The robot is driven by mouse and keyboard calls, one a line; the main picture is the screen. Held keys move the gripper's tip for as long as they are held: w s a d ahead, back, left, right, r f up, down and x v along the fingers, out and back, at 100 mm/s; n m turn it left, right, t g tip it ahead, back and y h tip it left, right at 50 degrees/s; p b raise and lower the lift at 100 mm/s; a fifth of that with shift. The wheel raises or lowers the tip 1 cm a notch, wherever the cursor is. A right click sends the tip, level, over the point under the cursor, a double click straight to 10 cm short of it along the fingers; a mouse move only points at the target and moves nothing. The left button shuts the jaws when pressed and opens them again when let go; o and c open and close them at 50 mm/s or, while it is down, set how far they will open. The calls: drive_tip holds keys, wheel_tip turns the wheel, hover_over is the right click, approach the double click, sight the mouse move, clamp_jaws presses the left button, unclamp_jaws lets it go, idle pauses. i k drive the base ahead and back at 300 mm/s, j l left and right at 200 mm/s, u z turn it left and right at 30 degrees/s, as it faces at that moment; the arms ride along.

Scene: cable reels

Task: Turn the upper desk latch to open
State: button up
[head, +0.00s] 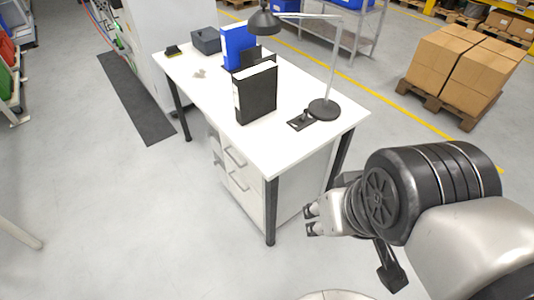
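The white desk (194,84) stands in the middle of the head view, with a white drawer cabinet under its near end. An upper grey handle (235,158) and a lower grey handle (239,181) show on the cabinet front. They are small here, and I cannot make out a separate latch or its turn position. My gripper (310,220) is to the right of the desk's near corner leg, apart from the desk and both handles. Its two fingertips are spread with a gap between them, and nothing is seen in it.
A black binder (256,94), a blue binder (238,46) and a black desk lamp (324,109) stand on the desk. The dark desk leg (270,212) lies between my gripper and the handles. Boxes on a pallet (455,70) stand at right.

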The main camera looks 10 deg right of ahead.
sight(209, 134)
drive_tip(key=i+j+u, duration=0.1)
drive_tip(key=i+j, duration=0.7)
drive_tip(key=i, duration=0.25)
drive_tip(key=i+j+u, duration=0.15)
drive_tip(key=i+j, duration=0.25)
drive_tip(key=i, duration=0.15)
drive_tip(key=i+j+u, duration=0.1)
drive_tip(key=i+j, duration=0.25)
drive_tip(key=i, duration=0.2)
